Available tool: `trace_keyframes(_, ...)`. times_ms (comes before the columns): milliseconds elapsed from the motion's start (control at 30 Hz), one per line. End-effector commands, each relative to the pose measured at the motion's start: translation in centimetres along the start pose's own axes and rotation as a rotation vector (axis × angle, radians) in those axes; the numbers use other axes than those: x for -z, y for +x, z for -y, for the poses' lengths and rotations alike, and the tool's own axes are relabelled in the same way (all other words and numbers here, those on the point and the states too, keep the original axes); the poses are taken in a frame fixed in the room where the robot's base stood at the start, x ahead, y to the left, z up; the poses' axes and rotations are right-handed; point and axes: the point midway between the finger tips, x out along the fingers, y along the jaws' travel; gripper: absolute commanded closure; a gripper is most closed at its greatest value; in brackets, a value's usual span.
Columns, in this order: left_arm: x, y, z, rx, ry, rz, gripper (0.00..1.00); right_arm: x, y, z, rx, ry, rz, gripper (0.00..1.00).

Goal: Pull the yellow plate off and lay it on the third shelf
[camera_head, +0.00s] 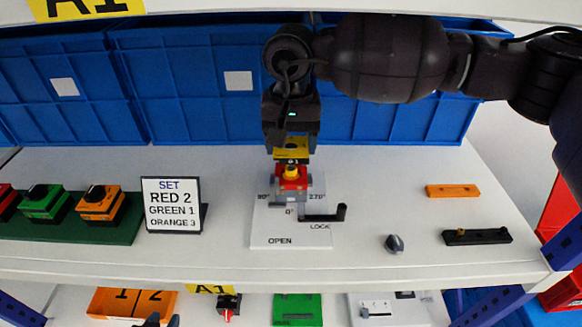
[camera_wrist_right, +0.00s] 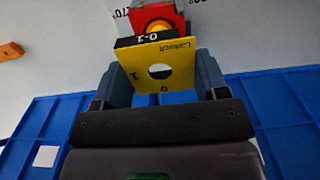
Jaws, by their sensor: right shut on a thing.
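My right gripper (camera_head: 291,150) comes down from above and is shut on the yellow plate (camera_head: 291,155). In the right wrist view the yellow plate (camera_wrist_right: 150,68), square with a round hole and dark marks, sits between the fingers of the gripper (camera_wrist_right: 163,75). A black 0-1 strip (camera_wrist_right: 158,36) lies along its far edge. The red switch body with a yellow knob (camera_head: 291,173) is just below the plate. I cannot tell whether they touch.
The switch stands on a white panel (camera_head: 290,238) with a black lock lever (camera_head: 325,215). A sign (camera_head: 171,204) and coloured switches stand left. A grey knob (camera_head: 394,243), an orange bar (camera_head: 452,190) and a black bar (camera_head: 477,237) lie right. Blue bins (camera_head: 187,80) line the back.

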Motion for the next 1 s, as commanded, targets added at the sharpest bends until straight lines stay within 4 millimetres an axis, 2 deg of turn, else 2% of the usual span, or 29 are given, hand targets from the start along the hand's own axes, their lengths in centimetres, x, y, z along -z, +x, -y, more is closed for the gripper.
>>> trace_keyframes(800, 1.2, -0.6, 0.1, 0.0, 0.0, -0.006, 0.64, 0.0, -3.4, 0.0, -0.001, 0.0, -0.001, 0.77)
trace_keyframes(1000, 1.3, -0.6, 0.1, 0.001, 0.0, -0.006, 0.64, 0.0, -3.7, 0.0, 0.0, 0.0, -0.001, 0.77)
